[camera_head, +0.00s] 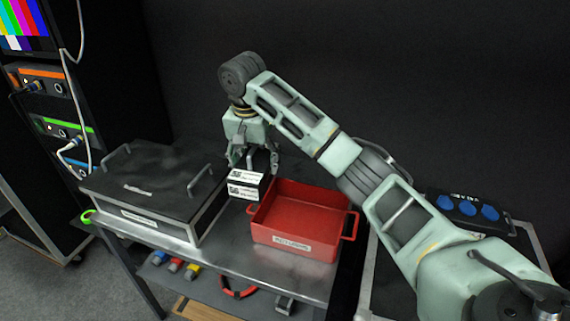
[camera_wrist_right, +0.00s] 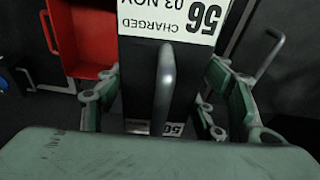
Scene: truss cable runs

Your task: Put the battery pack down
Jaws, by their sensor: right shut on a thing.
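The battery pack (camera_head: 247,184) is a black block with white printed labels, between the black case and the red bin in the head view. My right gripper (camera_head: 253,166) is above it with fingers pointing down, shut on the pack. In the right wrist view, the battery pack (camera_wrist_right: 170,20) shows a white label reading "56", "CHARGED" and "03 NOV", and a grey bar handle between the fingers. Whether its underside touches the bench is hidden. My left gripper is in neither view.
The red bin (camera_head: 297,246) stands close to the right of the pack. A black lidded case (camera_head: 150,185) with handles fills the bench's left part. Bare metal bench (camera_head: 225,250) shows in front. A box with blue round sockets (camera_head: 470,208) is farther right.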

